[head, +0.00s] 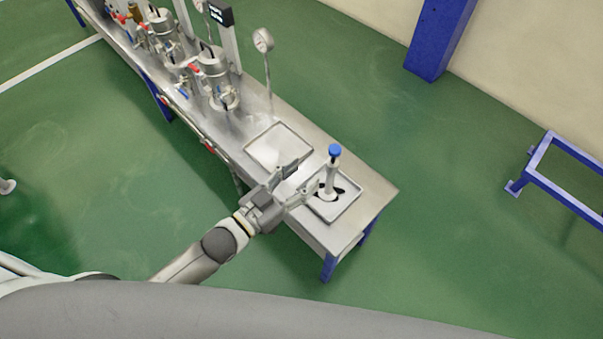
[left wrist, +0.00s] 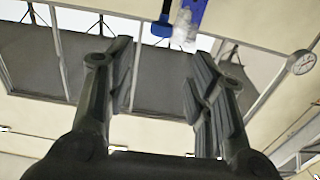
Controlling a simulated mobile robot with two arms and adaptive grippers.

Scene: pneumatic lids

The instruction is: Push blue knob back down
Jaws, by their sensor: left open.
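The blue knob (head: 335,151) sits on top of an upright pale cylinder (head: 331,178) at the near right end of the steel bench. The cylinder stands on a square tray (head: 347,203) with dark parts around its foot. My left gripper (head: 298,180) is open and empty, just left of the cylinder, its fingers pointing toward it. I cannot tell its exact height against the knob. In the left wrist view the open fingers (left wrist: 160,85) show with a gap between them; a small blue shape appears beyond, which I cannot identify for certain. My right gripper is not in view.
The steel bench (head: 385,190) runs to the upper left with an empty square tray (head: 278,146), metal vessels (head: 216,75) and a gauge on a stem (head: 263,41). A blue column (head: 437,40) and blue frame (head: 570,185) stand apart at the right. Green floor is clear around.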

